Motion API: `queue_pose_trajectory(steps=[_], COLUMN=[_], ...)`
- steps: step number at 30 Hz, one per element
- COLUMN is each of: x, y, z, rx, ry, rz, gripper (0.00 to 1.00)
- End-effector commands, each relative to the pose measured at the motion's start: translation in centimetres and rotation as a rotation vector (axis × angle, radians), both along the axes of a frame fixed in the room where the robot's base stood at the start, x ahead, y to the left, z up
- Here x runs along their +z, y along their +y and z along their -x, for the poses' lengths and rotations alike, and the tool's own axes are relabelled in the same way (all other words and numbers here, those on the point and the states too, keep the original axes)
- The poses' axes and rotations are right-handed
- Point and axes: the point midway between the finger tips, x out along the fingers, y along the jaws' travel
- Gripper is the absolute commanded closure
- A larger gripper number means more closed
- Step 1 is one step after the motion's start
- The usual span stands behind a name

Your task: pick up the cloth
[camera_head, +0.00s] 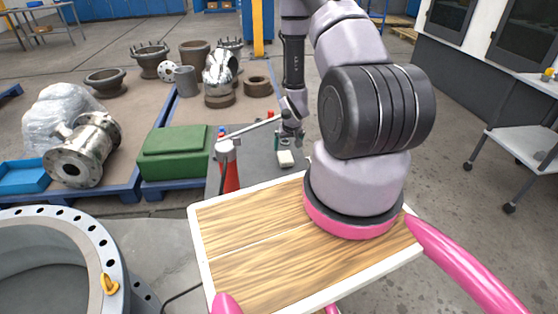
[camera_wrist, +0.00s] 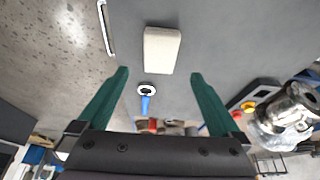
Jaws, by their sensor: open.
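The cloth (camera_head: 286,159) is a small off-white folded block lying on a dark grey surface in the head view, just past the wooden board. In the wrist view the cloth (camera_wrist: 161,50) lies flat, beyond my fingertips and roughly centred between them. My gripper (camera_wrist: 159,75) has its two dark green fingers spread apart with nothing held between them. In the head view my gripper (camera_head: 289,139) hangs above and beside the cloth; its fingers are small there. I cannot tell the exact height.
A red cylinder with a lever (camera_head: 230,175) stands left of the cloth. A green box (camera_head: 175,152) and a metal valve (camera_head: 82,152) are farther left. In the wrist view a blue-handled ring tool (camera_wrist: 147,91) lies near the cloth. The grey surface around the cloth is mostly clear.

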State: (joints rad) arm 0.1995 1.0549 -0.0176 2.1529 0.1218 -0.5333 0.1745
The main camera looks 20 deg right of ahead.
Motion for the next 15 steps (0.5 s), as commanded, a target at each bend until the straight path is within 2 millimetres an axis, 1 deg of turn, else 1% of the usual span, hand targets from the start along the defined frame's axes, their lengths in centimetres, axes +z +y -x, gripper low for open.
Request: queue_pose_trajectory(steps=[1,5,11,15], x=[-0.5,-1.7,-3.6,-5.5], y=[0.0,-0.1,-0.4,-0.7], z=[0.2,-0.1,-1.0,-2.0], rx=[0.002,0.003,0.003,0.002], ry=[0.001,0.002,0.001,0.002], rz=[0.001,0.001,0.001,0.0], gripper=[0.0,0.0,0.0,0.0])
